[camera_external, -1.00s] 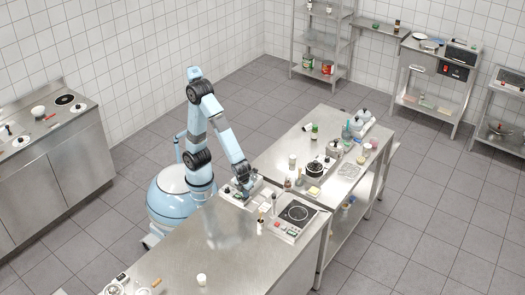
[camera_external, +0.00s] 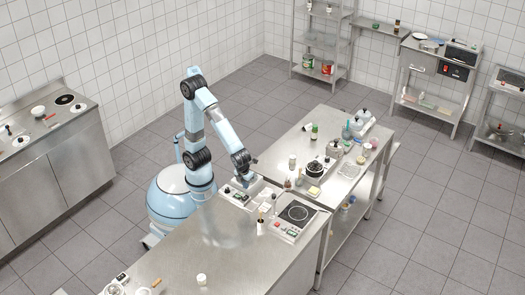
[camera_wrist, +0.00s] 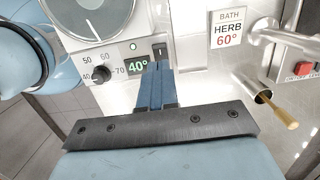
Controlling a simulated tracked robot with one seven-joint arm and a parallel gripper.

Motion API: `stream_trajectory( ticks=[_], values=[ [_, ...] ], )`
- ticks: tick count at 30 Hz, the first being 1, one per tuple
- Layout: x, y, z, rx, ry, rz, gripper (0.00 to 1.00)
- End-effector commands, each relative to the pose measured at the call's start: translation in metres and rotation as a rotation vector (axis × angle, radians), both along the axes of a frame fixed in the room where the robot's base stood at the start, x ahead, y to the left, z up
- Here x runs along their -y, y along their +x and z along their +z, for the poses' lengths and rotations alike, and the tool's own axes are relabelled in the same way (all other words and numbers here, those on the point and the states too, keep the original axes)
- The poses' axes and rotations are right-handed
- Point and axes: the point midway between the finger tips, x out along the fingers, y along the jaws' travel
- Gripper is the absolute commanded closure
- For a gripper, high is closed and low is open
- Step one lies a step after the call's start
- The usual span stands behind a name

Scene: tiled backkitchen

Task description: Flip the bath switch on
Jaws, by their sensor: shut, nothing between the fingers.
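The bath unit (camera_external: 236,194) stands on the steel counter below my arm. In the wrist view its front panel shows a black rocker switch (camera_wrist: 159,51) with a light mark, a green display reading 40° (camera_wrist: 138,66), and a black knob (camera_wrist: 101,73) on a numbered scale. My gripper (camera_wrist: 158,66) is shut and empty, its blue fingertips just below the switch in the picture. Contact with the switch cannot be told. In the external view my gripper (camera_external: 244,181) is above the unit. The sign (camera_wrist: 229,28) reads "BATH HERB 60°".
A wooden-handled tool (camera_wrist: 280,112) sticks out of a metal holder right of the fingers. A red switch (camera_wrist: 304,68) is at the far right. An induction hob (camera_external: 296,213) stands beside the bath unit. The counter's front (camera_external: 200,245) is mostly clear.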

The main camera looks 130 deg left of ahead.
Motion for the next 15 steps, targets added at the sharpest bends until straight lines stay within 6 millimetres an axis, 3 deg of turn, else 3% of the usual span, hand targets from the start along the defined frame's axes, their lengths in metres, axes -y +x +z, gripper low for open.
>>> stream_trajectory(
  ticks=[6, 15],
  values=[
    [-0.006, 0.001, 0.042, 0.004, -0.001, 0.001, 1.0],
    [-0.01, 0.0, 0.072, 0.0, 0.0, 0.001, 1.0]
  ],
)
